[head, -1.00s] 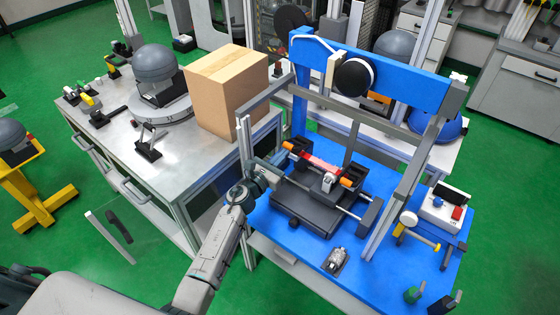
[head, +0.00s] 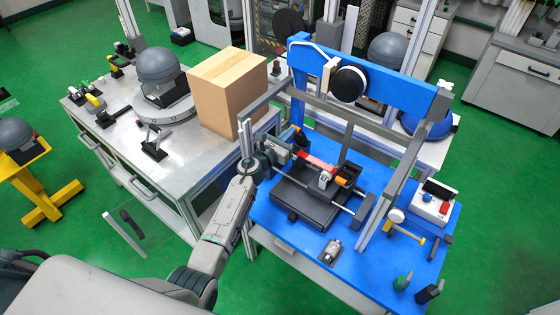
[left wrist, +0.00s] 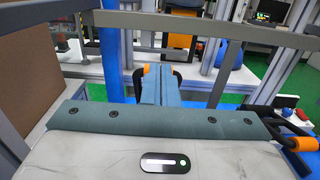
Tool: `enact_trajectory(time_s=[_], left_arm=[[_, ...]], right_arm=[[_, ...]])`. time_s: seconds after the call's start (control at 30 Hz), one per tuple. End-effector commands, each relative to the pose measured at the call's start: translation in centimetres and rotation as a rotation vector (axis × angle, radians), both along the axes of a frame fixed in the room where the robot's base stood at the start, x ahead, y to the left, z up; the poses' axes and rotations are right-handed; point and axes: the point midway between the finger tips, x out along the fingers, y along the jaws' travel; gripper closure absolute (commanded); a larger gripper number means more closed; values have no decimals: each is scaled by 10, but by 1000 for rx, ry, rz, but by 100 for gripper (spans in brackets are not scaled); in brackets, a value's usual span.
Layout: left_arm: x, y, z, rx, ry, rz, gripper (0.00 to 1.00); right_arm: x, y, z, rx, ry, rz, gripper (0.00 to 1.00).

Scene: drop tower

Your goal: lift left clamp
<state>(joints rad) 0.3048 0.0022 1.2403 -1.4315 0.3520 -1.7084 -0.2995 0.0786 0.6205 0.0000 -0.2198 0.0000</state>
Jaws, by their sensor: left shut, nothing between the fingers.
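The left clamp (head: 298,139), black with orange, is at the far left end of the black fixture (head: 312,203) on the blue table. My left gripper (head: 292,151) is shut and empty right at this clamp and hides part of it. In the left wrist view, the closed blue-grey fingers (left wrist: 153,82) point at the clamp. Its orange part (left wrist: 146,70) and black sides show around them; I cannot tell whether they touch. A red bar (head: 317,163) runs from the clamp toward the right clamp (head: 347,174). My right gripper is not in view.
A blue tower frame (head: 385,75) with grey uprights stands around the fixture. A cardboard box (head: 225,95) stands on the metal table close to my left arm. A white control box (head: 433,203) is at the right on the blue table.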

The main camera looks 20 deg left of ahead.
Motion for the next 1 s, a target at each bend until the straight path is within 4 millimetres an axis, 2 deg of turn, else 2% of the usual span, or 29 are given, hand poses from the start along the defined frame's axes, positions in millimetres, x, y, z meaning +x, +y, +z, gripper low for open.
enact_trajectory(time_s=[0.2,0.5,1.0], left_arm=[[23,-9,16,-2,-2,0,100],[52,-19,28,0,1,-1,100],[52,-19,28,0,0,0,100]], right_arm=[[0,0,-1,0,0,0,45],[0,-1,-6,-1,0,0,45],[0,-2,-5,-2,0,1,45]])
